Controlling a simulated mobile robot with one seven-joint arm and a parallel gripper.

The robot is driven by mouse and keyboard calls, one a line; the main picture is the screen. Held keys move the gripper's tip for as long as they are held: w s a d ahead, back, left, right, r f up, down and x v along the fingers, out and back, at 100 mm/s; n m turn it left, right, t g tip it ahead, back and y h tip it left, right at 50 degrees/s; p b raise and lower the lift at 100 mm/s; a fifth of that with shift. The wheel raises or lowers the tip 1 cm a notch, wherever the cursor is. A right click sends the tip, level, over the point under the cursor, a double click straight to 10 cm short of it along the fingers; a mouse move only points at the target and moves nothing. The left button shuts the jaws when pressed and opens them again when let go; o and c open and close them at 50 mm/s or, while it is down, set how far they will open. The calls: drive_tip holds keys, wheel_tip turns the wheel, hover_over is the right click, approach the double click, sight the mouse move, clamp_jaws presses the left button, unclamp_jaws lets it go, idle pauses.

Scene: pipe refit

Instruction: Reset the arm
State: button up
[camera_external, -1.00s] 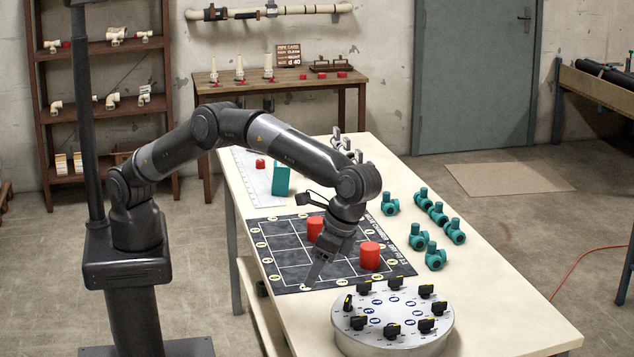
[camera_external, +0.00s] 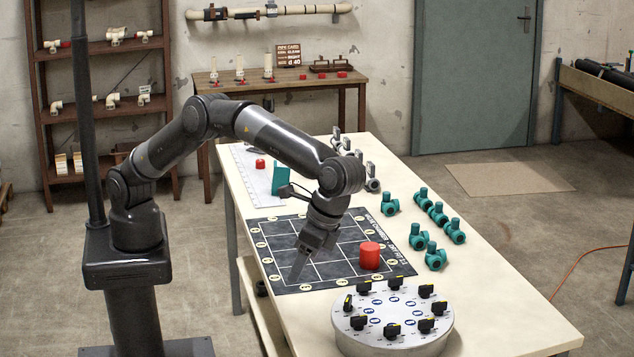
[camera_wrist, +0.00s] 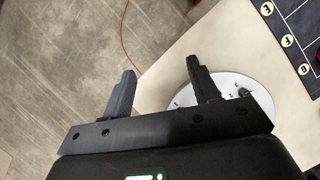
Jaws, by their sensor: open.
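My gripper (camera_external: 297,275) hangs at the end of my bent arm over the left part of the dark grid mat (camera_external: 272,232), pointing down and tilted. In the wrist view my gripper (camera_wrist: 160,70) has its two fingers apart with nothing between them. A red cylinder (camera_external: 370,256) stands upright on the right part of the mat, apart from my gripper. The second red cylinder seen earlier on the mat does not show now; my wrist covers that spot.
A round grey dial plate (camera_external: 393,338) with several black knobs sits on the near end of the table (camera_external: 500,320); it also shows in the wrist view (camera_wrist: 240,83). Several teal valves (camera_external: 436,258) stand along the right side. A teal block (camera_external: 281,180) stands farther back.

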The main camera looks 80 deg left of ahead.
drive_tip(key=w+a+r+n+t+h, duration=0.15)
drive_tip(key=a+r, duration=0.35)
drive_tip(key=a, duration=0.5)
drive_tip(key=w+a+r+t, duration=0.1)
drive_tip(key=w+a+r, duration=0.3)
drive_tip(key=a, duration=0.7)
drive_tip(key=w+a+r+n+t+h, duration=0.1)
drive_tip(key=a+r+t, duration=0.1)
drive_tip(key=a+r, duration=0.6)
drive_tip(key=s+a+f+n+t, duration=0.1)
drive_tip(key=s+a, duration=0.2)
drive_tip(key=a, duration=0.5)
drive_tip(key=s+a+n+t, duration=0.1)
drive_tip(key=s+a, duration=0.3)
drive_tip(key=a, duration=0.5)
drive_tip(key=s+a+f+n+t, duration=0.1)
drive_tip(key=s+a+f+t, duration=0.2)
drive_tip(key=s+a+f, duration=0.3)
drive_tip(key=s+a, duration=0.4)
drive_tip(key=a, duration=0.1)
drive_tip(key=shift+s+a+f, duration=0.15)
drive_tip(key=shift+s+a, duration=0.05)
drive_tip(key=shift+s, duration=0.05)
drive_tip(key=shift+n, duration=0.25)
